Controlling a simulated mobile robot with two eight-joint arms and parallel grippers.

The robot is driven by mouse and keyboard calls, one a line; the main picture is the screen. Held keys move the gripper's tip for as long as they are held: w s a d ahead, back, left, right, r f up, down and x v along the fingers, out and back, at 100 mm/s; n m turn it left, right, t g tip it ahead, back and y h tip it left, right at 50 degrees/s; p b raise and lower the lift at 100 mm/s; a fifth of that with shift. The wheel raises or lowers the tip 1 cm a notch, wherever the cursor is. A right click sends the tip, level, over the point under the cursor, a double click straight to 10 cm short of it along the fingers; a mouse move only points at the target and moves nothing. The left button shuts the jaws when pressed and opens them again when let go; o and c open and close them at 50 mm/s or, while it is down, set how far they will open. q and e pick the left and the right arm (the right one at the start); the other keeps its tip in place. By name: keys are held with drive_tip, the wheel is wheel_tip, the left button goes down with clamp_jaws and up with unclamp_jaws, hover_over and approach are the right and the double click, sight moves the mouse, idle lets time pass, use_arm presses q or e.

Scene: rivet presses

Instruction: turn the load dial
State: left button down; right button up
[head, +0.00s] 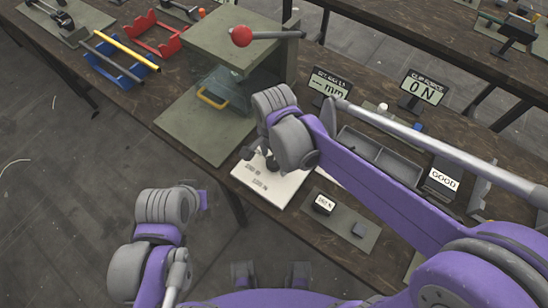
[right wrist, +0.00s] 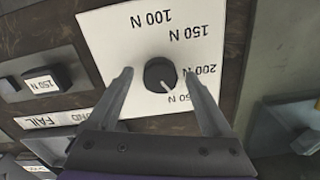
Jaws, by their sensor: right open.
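The load dial (right wrist: 160,73) is a round black knob with a white pointer line, on a white plate (right wrist: 110,45) marked 100 N, 150 N and 200 N, plus a partly hidden label ending in 50 N. In the right wrist view the pointer aims down and right, toward that partly hidden label. My right gripper (right wrist: 158,76) is open, one finger on each side of the dial; I cannot tell whether they touch it. In the head view the plate (head: 288,188) lies under my right wrist, which mostly hides the dial. My left gripper (head: 203,200) is off the bench, its jaws unclear.
A green press (head: 215,40) with a red-knobbed lever (head: 241,36) stands beside the plate. A display (head: 422,88) reads 0 N, and another (head: 328,83) shows mm. A grey tray (head: 375,155) and a small block labelled 150 N (right wrist: 41,83) are nearby.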

clamp_jaws()
idle(0.5)
drive_tip(key=shift+n, duration=0.4)
drive_tip(key=n, duration=0.3)
drive_tip(key=shift+n, duration=0.4)
drive_tip(key=n+b, duration=0.1)
drive_tip(key=n, duration=0.9)
drive_tip(key=shift+n, duration=0.4)
drive_tip(key=shift+n+b, duration=0.35)
drive_tip(key=shift+n, duration=1.85)
